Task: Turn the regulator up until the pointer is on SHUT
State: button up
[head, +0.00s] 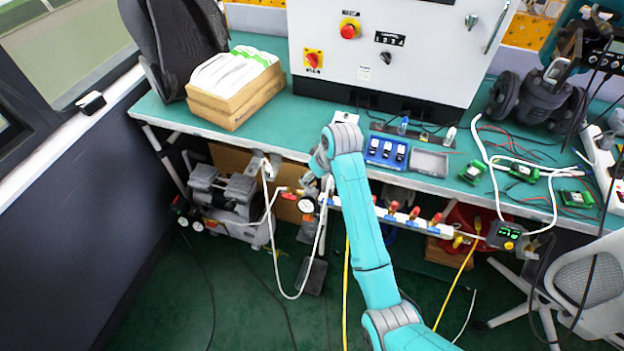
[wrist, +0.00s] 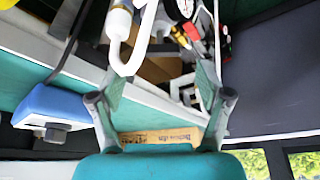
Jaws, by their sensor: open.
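A round white pressure gauge (head: 306,204) hangs under the front edge of the bench, at the left end of a white manifold. It also shows at the top of the wrist view (wrist: 186,8). The regulator's knob cannot be picked out clearly; my arm's end is in front of that area. The pointer and the SHUT mark cannot be read in either view. My gripper (wrist: 160,88) is open and empty, its two fingers apart. In the head view my arm's end is at the bench's front edge, just above the gauge.
The manifold has several red-handled valves (head: 415,212) along the bench front. A compressor (head: 225,195) stands below, left. White tubing (head: 272,230) loops beside the gauge. A blue tray (head: 386,152) and a grey tray (head: 428,163) lie on the bench near my arm.

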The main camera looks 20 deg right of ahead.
jog(key=shift+v, duration=2.75)
jog(key=shift+a, duration=0.1)
